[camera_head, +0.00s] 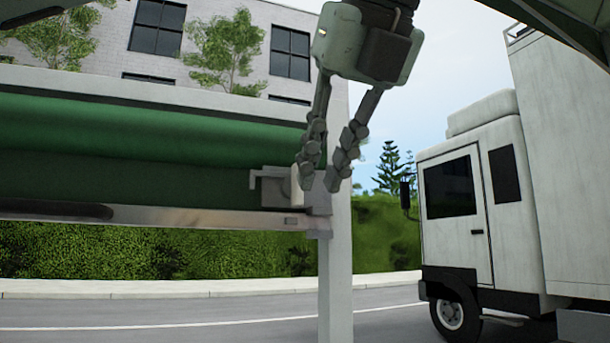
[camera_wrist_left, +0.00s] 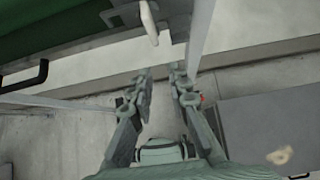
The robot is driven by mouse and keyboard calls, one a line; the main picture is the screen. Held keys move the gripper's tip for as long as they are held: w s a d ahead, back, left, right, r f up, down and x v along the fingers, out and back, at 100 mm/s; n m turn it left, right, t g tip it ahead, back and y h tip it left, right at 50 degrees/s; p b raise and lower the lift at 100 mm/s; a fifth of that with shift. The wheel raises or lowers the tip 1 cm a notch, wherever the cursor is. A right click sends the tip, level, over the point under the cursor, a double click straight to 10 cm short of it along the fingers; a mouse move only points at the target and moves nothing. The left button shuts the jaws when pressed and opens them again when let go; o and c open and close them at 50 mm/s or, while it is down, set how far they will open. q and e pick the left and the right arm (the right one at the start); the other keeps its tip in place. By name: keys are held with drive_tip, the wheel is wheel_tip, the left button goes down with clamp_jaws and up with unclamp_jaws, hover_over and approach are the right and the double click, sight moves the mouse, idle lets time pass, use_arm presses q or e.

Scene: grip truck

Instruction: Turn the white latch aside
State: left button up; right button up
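The white latch (camera_head: 296,188) sits at the right end of the green truck side's lower metal rail, beside a grey bracket (camera_head: 269,188). In the left wrist view the latch (camera_wrist_left: 149,22) is a narrow pale bar at the top, beyond the fingertips. My left gripper (camera_head: 326,184) hangs down from above with its fingers apart. In the head view its fingertips overlap the right side of the latch area; whether they touch it I cannot tell. In the left wrist view the gap between the fingertips (camera_wrist_left: 161,75) is empty. My right gripper is not in view.
A pale upright post (camera_head: 336,270) stands just behind and below the fingers. The green side panel (camera_head: 120,150) and its metal rail (camera_head: 190,216) extend left. A white truck (camera_head: 470,200) stands at the right across open road.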

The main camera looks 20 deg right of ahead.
use_arm(q)
drive_tip(key=s, duration=0.5)
drive_tip(key=shift+d, duration=0.1)
idle(0.4)
